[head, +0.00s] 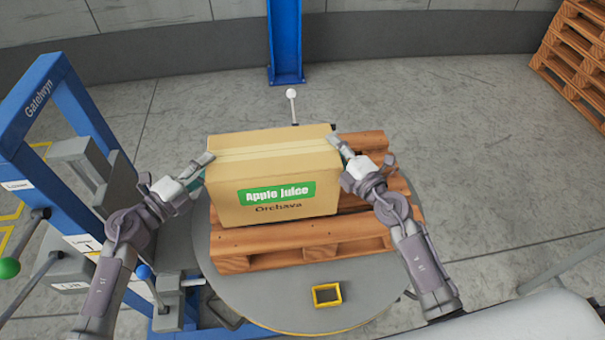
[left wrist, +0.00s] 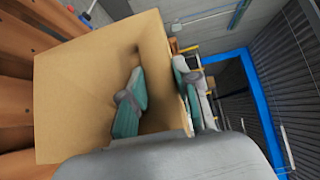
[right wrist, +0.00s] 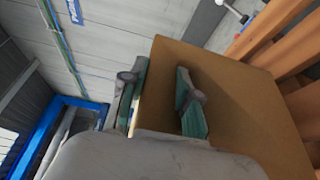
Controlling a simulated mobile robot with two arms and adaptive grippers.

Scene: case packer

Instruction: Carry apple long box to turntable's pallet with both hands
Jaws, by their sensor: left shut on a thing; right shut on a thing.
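The apple juice box (head: 270,170), a long cardboard carton with a green label, is over the left part of the wooden pallet (head: 300,240) on the round grey turntable (head: 270,305). Whether it rests on the pallet or hangs just above it, I cannot tell. My left gripper (head: 207,165) is shut on the box's left end, and my right gripper (head: 340,153) is shut on its right end. The left wrist view shows one finger against the box (left wrist: 85,85) and one beyond its edge. The right wrist view shows the same grip on the box (right wrist: 235,100).
A blue frame (head: 50,80) with grey machine parts and levers stands at the left. A blue post (head: 286,45) rises behind the turntable. Stacked pallets (head: 575,50) stand at the far right. The pallet's right part is bare, and a small yellow bracket (head: 327,295) sits on the turntable's front.

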